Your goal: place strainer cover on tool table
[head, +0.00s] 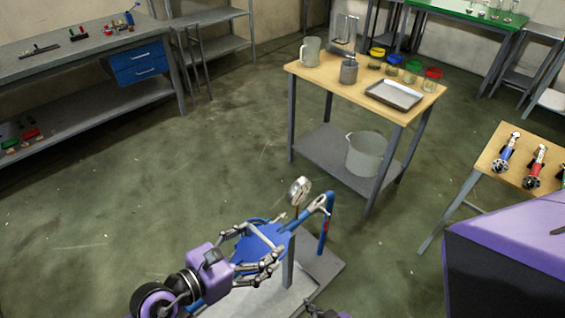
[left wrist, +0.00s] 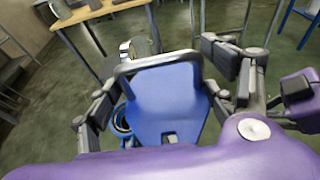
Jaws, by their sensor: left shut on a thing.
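My left gripper (head: 258,256) is shut on a blue, flat piece (head: 262,240), which looks like the strainer cover. In the left wrist view the blue piece (left wrist: 166,100) fills the space between the fingers of my left gripper (left wrist: 163,88), and a grey rim runs along its far edge. It is close to a blue pipe assembly with a round gauge (head: 300,190); I cannot tell whether they touch. Dark parts at the bottom edge, perhaps my right gripper (head: 322,312), are mostly cut off. Which table is the tool table is unclear; a grey bench (head: 70,65) at left holds small tools.
A wooden-topped table (head: 335,78) at the back holds jugs, jars with coloured lids and a metal tray (head: 394,95). A large pot (head: 367,153) stands on its shelf. A small wooden table (head: 490,160) at right carries coloured valve-like parts. Open floor lies at left.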

